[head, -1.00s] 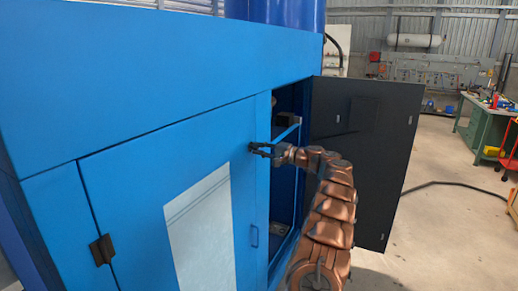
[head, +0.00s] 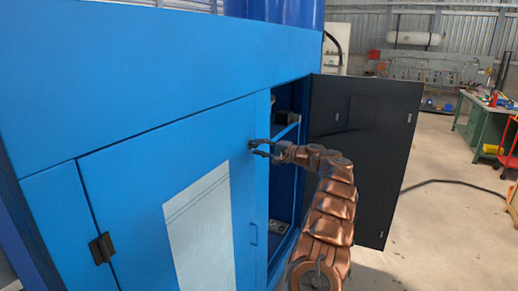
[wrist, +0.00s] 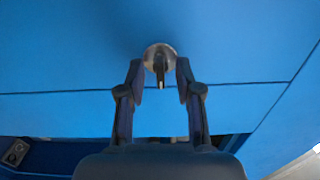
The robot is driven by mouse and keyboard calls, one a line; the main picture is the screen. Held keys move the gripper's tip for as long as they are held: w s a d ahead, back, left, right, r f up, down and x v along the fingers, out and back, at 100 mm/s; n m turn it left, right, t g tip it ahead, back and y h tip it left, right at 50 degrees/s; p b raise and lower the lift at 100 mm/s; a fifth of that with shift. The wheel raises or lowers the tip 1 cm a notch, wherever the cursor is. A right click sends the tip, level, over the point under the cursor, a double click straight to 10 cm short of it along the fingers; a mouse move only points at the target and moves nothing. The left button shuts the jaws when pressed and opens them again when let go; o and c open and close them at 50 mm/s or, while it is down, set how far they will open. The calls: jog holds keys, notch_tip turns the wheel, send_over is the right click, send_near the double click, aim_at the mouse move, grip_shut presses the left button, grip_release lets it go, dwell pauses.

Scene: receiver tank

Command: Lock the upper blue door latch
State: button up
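The upper door latch (wrist: 160,60) is a small round metal disc with a dark key-like tab on the blue door. In the wrist view it sits between and just beyond my fingertips. The tab points down in that view. In the head view the latch (head: 251,146) is small and dark near the door's right edge.
A blue handle (head: 254,234) is lower on the closed door's edge. A black hinge (head: 102,248) is at the left. The floor (head: 440,225) at right is mostly clear, with a cable.

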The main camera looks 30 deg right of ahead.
jog(key=v, duration=1.1)
jog(key=shift+s+d, duration=0.25)
jog(key=shift+s, duration=0.1)
jog(key=shift+a+f, duration=0.1)
